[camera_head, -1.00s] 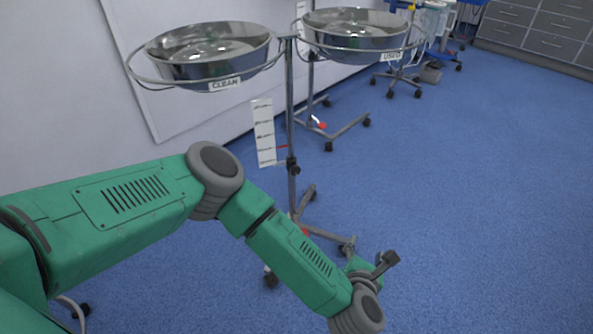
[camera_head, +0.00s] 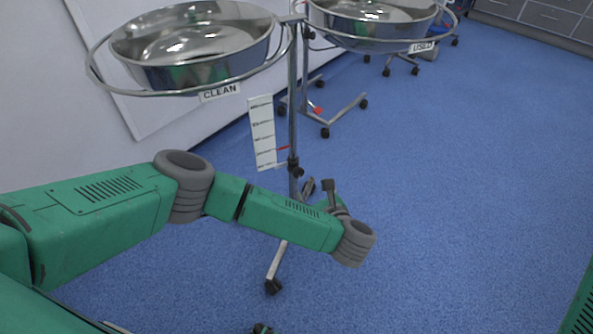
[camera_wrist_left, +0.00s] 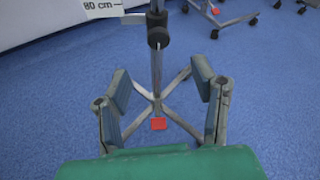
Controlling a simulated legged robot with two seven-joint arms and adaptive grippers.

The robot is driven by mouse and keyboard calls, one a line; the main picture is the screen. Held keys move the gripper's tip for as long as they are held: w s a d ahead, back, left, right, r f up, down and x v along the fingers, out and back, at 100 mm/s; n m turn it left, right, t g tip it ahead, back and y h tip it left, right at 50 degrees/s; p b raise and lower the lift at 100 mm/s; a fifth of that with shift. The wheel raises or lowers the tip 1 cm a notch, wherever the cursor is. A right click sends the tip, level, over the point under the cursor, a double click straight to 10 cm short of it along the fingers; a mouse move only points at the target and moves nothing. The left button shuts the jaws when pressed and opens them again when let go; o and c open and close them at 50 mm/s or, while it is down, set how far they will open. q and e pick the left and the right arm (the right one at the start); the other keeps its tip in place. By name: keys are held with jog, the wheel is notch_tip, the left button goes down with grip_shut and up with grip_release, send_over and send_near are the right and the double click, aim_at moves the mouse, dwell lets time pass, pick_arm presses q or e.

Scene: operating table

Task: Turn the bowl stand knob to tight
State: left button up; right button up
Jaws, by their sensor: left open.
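The bowl stand has a thin metal pole (camera_head: 292,100) carrying two steel bowls in rings, labelled CLEAN (camera_head: 190,45) and USED (camera_head: 375,18). Its small black knob (camera_head: 294,167) is on a collar on the pole, below a red pointer (camera_head: 283,149). In the left wrist view the knob (camera_wrist_left: 158,38) shows near the top middle. My left gripper (camera_head: 328,188) is just right of the pole and lower than the knob, partly hidden by my wrist. In the left wrist view its fingers (camera_wrist_left: 160,88) are apart and empty, with the pole showing between them. My right gripper is out of view.
A white height card (camera_head: 262,132) hangs left of the pole; "80 cm" shows on it in the wrist view. The stand's wheeled legs (camera_head: 277,265) spread on the blue floor. Another wheeled stand (camera_head: 345,115) is behind. Open floor lies to the right.

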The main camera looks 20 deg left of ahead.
aim_at(298, 174)
pick_arm(q)
jog(key=b+x, duration=0.1)
jog(key=x, duration=0.3)
jog(key=b+x, duration=0.1)
jog(key=x, duration=0.2)
jog(key=b+x, duration=0.2)
jog(key=x, duration=0.2)
jog(key=shift+a+f, duration=0.2)
jog(key=shift+a, duration=0.25)
jog(key=shift+w, duration=0.1)
jog(key=shift+w+d+r, duration=0.1)
jog(key=shift+d+r, duration=0.05)
jog(key=shift+d, duration=0.25)
jog(key=shift+a, duration=0.4)
jog(key=c, duration=1.2)
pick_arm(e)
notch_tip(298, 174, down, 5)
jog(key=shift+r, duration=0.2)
